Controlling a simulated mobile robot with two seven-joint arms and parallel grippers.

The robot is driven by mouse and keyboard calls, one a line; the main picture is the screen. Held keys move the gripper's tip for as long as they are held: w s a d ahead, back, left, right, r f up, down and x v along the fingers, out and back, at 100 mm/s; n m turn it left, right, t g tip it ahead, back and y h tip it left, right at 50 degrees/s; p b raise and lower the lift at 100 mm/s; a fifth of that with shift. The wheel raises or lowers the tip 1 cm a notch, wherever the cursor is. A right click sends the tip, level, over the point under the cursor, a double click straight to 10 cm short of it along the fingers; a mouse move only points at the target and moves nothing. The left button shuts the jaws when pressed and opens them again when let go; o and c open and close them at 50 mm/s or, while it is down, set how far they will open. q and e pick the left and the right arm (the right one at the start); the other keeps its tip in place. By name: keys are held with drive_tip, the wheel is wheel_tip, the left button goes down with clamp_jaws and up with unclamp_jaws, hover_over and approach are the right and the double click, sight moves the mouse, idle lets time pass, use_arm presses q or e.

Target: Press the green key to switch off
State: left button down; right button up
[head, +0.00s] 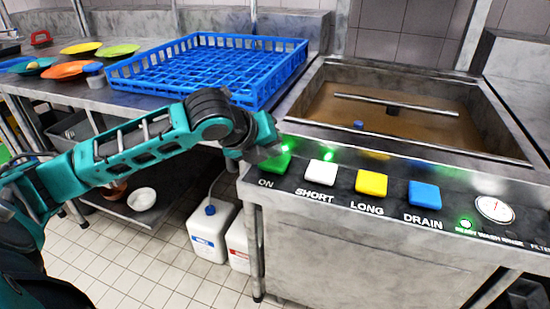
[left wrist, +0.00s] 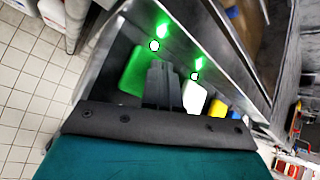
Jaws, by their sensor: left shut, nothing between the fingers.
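The green key (head: 275,162) sits at the left end of the washer's front panel (head: 330,184), above the label ON. A green light glows just above it, and another glows above the white key (head: 321,174). My left gripper (head: 262,151) is shut and empty, its tip at the upper left edge of the green key. In the left wrist view the shut fingers (left wrist: 161,80) reach over the panel between the green key (left wrist: 133,72) and the white key (left wrist: 194,97). I cannot tell whether they touch the green key. My right gripper is out of view.
A yellow key (head: 371,184) and a blue key (head: 424,195) continue the row, with a gauge (head: 495,209) at the right. Behind is a basin (head: 420,133) of brown water. A blue rack (head: 205,64) and plates (head: 118,51) stand on the left counter. White jugs (head: 211,235) stand below.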

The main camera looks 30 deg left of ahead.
sight(271, 161)
use_arm(q)
drive_tip(key=shift+f, duration=0.4)
idle(0.3)
drive_tip(key=shift+r+p, duration=1.05)
drive_tip(key=shift+p, duration=0.35)
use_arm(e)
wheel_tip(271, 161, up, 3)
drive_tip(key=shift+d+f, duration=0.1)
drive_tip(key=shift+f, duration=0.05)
use_arm(q)
wheel_tip(271, 161, up, 3)
drive_tip(key=p, duration=0.4)
drive_tip(key=shift+r, duration=0.15)
drive_tip(key=shift+r+p, duration=0.75)
drive_tip(key=shift+p, duration=0.25)
drive_tip(key=shift+r, duration=0.15)
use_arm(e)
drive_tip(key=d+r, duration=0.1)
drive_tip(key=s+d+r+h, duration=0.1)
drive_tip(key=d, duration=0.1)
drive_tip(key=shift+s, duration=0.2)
